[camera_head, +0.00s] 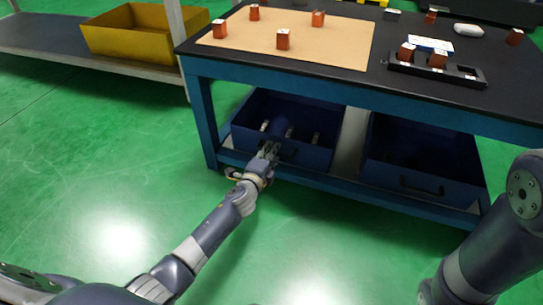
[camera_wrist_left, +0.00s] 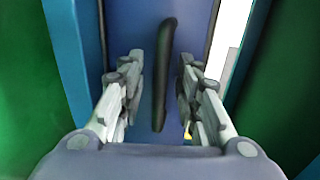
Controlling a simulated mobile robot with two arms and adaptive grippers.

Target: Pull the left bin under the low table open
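The left bin (camera_head: 318,155) is a dark blue open-topped box on the low shelf of the table (camera_head: 215,130). Several pale and dark items lie inside it. Its black handle (camera_wrist_left: 165,70) stands out from the blue front in the left wrist view. My left gripper (camera_head: 268,151) is at the bin's front. In the left wrist view its two fingers (camera_wrist_left: 158,95) are apart, one on each side of the handle, with visible gaps between them and it. My right gripper is out of view; only part of my right arm shows at the lower right.
A second dark blue bin (camera_head: 450,190) with a black handle sits to the right on the same shelf. The black tabletop (camera_head: 390,85) holds a brown mat (camera_head: 330,45), several orange-brown blocks and a black tray (camera_head: 470,80). A yellow bin (camera_head: 130,40) stands at the upper left. The green floor in front is clear.

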